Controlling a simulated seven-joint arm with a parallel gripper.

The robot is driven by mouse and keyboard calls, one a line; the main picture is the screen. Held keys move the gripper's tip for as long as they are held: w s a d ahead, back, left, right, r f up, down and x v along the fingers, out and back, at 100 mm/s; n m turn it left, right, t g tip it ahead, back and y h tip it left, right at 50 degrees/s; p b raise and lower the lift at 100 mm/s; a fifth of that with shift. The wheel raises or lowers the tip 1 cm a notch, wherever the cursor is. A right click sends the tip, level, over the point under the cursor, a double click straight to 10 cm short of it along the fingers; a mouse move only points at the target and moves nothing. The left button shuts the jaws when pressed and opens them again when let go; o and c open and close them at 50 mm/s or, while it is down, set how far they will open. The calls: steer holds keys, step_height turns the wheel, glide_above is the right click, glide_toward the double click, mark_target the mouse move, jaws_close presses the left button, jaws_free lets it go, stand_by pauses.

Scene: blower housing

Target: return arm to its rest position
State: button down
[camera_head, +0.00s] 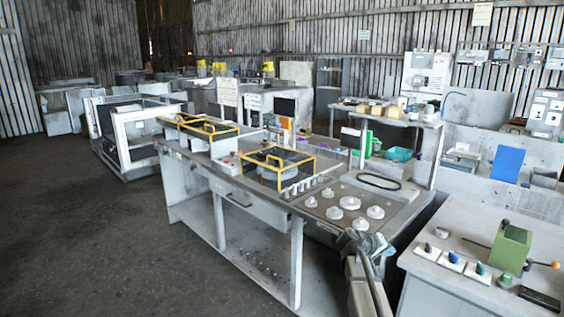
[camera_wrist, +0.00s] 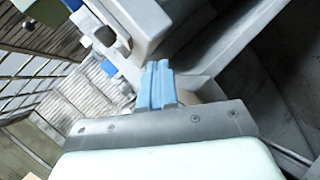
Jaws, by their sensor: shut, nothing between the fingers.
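My gripper (camera_wrist: 157,84) shows in the wrist view with its two blue fingers pressed together and nothing between them. The fingers point up the picture, close to the grey edge of a bench or machine; I cannot tell whether they touch it. In the head view, my arm's end shows at the bottom, right of centre, in front of the long workbench (camera_head: 258,208) and near the gap to the right-hand bench. The fingertips are too small there to make out clearly.
The workbench carries yellow-framed fixtures (camera_head: 278,160) and several round white parts (camera_head: 350,203). A white bench (camera_head: 450,285) with a green device (camera_head: 511,247) stands close on the right. The dark floor (camera_head: 90,240) at left is clear.

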steer(key=s+a+f+g+y, duration=0.2)
steer(key=s+a+f, duration=0.1)
steer(key=s+f, duration=0.65)
steer(key=s+a+f+n+g+y, duration=0.1)
steer(key=s+a+f+g+y, duration=0.15)
steer(key=s+f, duration=0.7)
steer(key=s+a+f+g+y, duration=0.1)
steer(key=s+a+f, duration=0.3)
steer(key=f, duration=1.1)
steer(key=s+a+f+g+y, duration=0.2)
steer(key=s+a+f, duration=0.1)
steer(key=s, duration=0.8)
steer(key=s+a+f+g+y, duration=0.2)
steer(key=s+a+f, duration=0.2)
steer(key=s, duration=0.7)
steer(key=s+a+f+m+g+y, duration=0.1)
steer(key=s+f, duration=0.4)
steer(key=s, duration=0.6)
steer(key=shift+s+a+f+g+y, duration=0.4)
steer(key=shift+a+g, duration=0.25)
steer(key=shift+a, duration=0.6)
